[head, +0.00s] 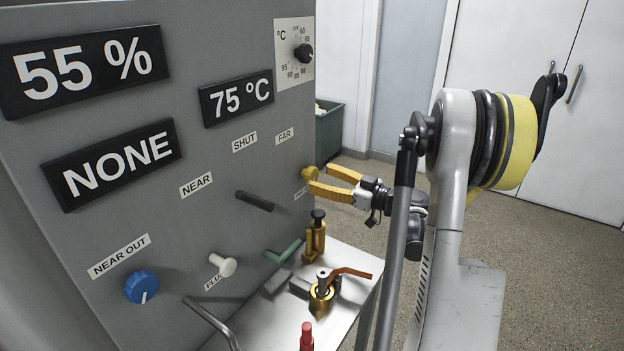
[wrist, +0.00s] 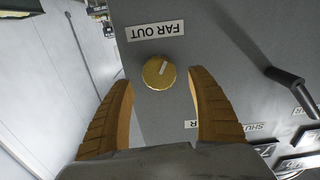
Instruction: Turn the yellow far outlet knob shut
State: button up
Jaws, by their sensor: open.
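The yellow far outlet knob (wrist: 159,72) is on the grey panel beside the "FAR OUT" label (wrist: 155,31), which appears upside down in the wrist view. A pale pointer mark shows on the knob's face. In the head view the knob (head: 309,173) sits at the panel's right edge. My gripper (head: 323,179) has yellow fingers spread open and reaches it from the right. In the wrist view my gripper (wrist: 162,85) has one finger on each side of the knob, with gaps on both sides. I cannot tell whether the fingertips reach the knob's depth.
A blue knob (head: 141,287) labelled "NEAR OUT" is at the panel's lower left. A black lever (head: 254,201), a white knob (head: 222,265) and a green lever (head: 283,252) stick out of the panel. Brass fittings (head: 321,296) stand on the shelf below my gripper.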

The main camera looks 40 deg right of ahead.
aim_at(314, 175)
jog(key=shift+b+x, duration=0.3)
jog(key=shift+x, duration=1.35)
jog(key=c, duration=1.2)
